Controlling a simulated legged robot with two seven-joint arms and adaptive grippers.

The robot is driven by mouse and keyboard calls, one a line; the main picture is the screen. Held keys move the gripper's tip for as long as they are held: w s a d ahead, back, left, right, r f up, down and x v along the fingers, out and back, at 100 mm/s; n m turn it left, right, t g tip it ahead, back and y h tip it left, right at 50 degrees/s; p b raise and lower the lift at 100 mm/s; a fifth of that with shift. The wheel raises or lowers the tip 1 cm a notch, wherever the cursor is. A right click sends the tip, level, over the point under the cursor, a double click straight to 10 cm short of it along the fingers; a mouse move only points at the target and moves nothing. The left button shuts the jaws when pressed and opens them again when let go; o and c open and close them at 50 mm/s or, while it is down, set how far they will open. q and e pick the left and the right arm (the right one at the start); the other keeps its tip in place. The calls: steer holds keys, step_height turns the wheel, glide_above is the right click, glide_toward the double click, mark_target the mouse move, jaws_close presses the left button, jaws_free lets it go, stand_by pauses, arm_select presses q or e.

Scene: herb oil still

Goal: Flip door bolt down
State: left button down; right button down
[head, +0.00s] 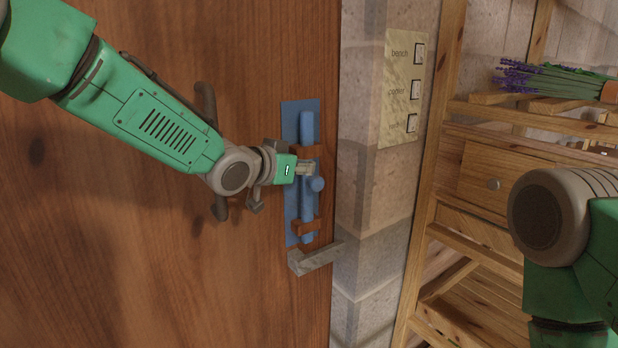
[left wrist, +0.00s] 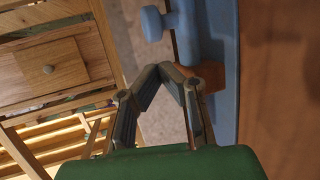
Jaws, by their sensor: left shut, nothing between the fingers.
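The blue door bolt (head: 307,190) is mounted upright on a blue plate on the wooden door, held by brown brackets. Its round blue knob (head: 317,184) sticks out to the right, about midway along it. My left gripper (head: 306,168) is shut and empty, its fingertips at the bolt just above the knob in the head view. In the left wrist view the shut fingers (left wrist: 172,72) are beside a brown bracket (left wrist: 208,76), with the knob (left wrist: 152,24) beyond them. Whether the fingers touch the bolt is unclear. The right gripper is out of view.
A grey metal bracket (head: 314,258) juts out below the bolt near the door's edge. A dark door handle (head: 208,105) is behind my left forearm. A stone wall with a checklist sign (head: 402,88) and a wooden shelf (head: 480,135) with lavender stand to the right.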

mark_target(308, 203)
arm_select(q)
steer(key=shift+w+d+f, duration=0.2)
steer(key=shift+f, duration=0.4)
steer(key=shift+w+d+f, duration=0.15)
steer(key=shift+w+f, duration=0.05)
steer(key=shift+f, duration=0.4)
steer(key=shift+f, duration=0.1)
step_height(308, 203, down, 7)
steer(key=shift+a+r+b, duration=0.1)
steer(key=shift+r+b, duration=0.1)
steer(key=shift+b, duration=0.85)
steer(key=shift+s+r, duration=0.1)
